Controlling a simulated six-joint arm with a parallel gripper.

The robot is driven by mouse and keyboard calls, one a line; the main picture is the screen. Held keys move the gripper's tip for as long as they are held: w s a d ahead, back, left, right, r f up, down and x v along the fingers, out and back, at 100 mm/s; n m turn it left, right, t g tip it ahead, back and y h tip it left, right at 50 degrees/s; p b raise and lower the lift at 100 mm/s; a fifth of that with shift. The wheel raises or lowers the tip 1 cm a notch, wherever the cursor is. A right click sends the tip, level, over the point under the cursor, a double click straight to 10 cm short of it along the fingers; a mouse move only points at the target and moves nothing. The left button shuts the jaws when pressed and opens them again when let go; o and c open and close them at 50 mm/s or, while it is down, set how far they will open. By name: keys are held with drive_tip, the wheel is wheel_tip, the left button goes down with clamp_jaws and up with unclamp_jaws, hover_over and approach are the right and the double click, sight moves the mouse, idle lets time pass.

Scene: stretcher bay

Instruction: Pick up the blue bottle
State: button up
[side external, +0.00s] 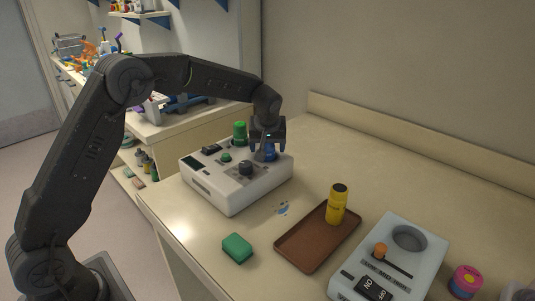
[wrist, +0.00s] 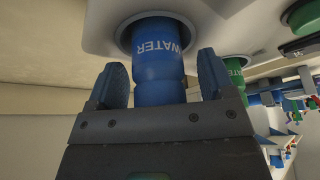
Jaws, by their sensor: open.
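The blue bottle (wrist: 158,58) is labelled WATER and sits in a round recess of the white device (side external: 228,197). In the wrist view it stands between the two blue-tipped fingers of my gripper (wrist: 162,82), which are apart with a gap visible on each side. In the side external view my gripper (side external: 267,147) is over the right back part of the device, and the blue bottle (side external: 269,154) shows only partly behind and between the fingers.
A green bottle (side external: 240,133) stands in the same device, left of my gripper. A black knob (side external: 246,168) is in front. A brown tray (side external: 290,245) holds a yellow bottle (side external: 338,204). A green block (side external: 237,248) and a grey device (side external: 392,262) are on the table.

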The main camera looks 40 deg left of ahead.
drive_tip(key=shift+c, duration=0.2)
drive_tip(key=c, duration=1)
drive_tip(key=shift+c, duration=0.2)
